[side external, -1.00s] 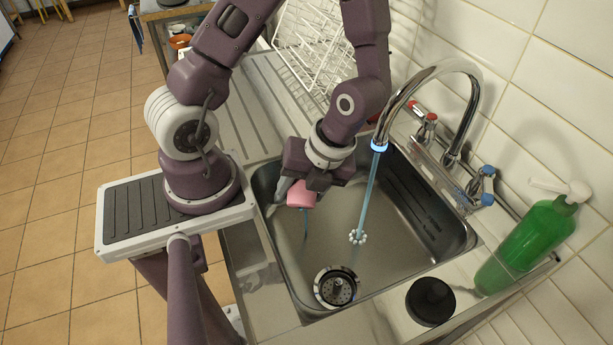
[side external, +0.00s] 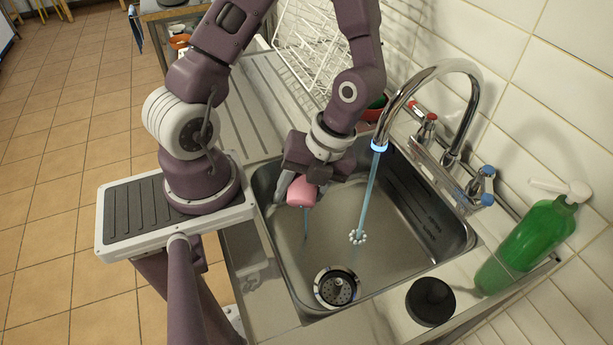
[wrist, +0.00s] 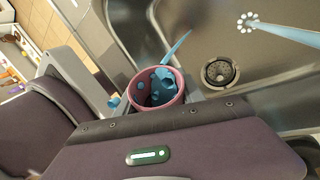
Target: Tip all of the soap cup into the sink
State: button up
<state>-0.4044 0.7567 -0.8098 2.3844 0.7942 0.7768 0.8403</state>
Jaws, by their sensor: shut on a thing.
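My gripper (side external: 300,182) is shut on the pink soap cup (side external: 302,194) and holds it over the left part of the steel sink (side external: 345,225). The cup is tilted, and a thin blue stream of soap (side external: 306,222) hangs below it into the sink. In the wrist view the cup's pink rim (wrist: 158,108) shows between the fingers. Blue soap (wrist: 163,88) is still inside it, and a blue streak (wrist: 177,44) extends out past the rim. How much soap is in the cup is hard to tell.
A chrome tap (side external: 472,95) runs a blue-lit stream into the sink, right of my gripper. The drain (side external: 337,288) lies nearer the front. A black round lid (side external: 430,301) and a green soap bottle (side external: 537,235) stand on the right edge. A white dish rack (side external: 312,45) stands behind.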

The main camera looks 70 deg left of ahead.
aim_at(294, 198)
jog(key=shift+r+h, duration=0.1)
jog(key=shift+h, duration=0.2)
jog(key=shift+w+a+r+g+h, duration=0.25)
jog(key=shift+a+g+h, duration=0.2)
jog(key=shift+h, duration=0.25)
dwell(0.8)
jog(key=shift+r+m+g+h, duration=0.15)
jog(key=shift+m+g+h, duration=0.15)
jog(key=shift+h, duration=0.1)
dwell(0.5)
jog(key=shift+y, duration=0.3)
jog(key=shift+s+d+f+t+y, duration=0.3)
jog(key=shift+d+t+y, duration=0.25)
jog(key=shift+y, duration=0.25)
jog(key=shift+a+f, duration=0.1)
jog(key=shift+f, duration=0.1)
jog(key=s+d+f+n+t+y, duration=0.25)
jog(key=t+y, duration=0.35)
jog(key=y, duration=0.6)
jog(key=shift+n+y, duration=0.3)
jog(key=shift+n, duration=0.25)
jog(key=r, duration=0.4)
jog(key=w+r, duration=0.1)
jog(key=r, duration=0.1)
jog(key=shift+d, duration=0.35)
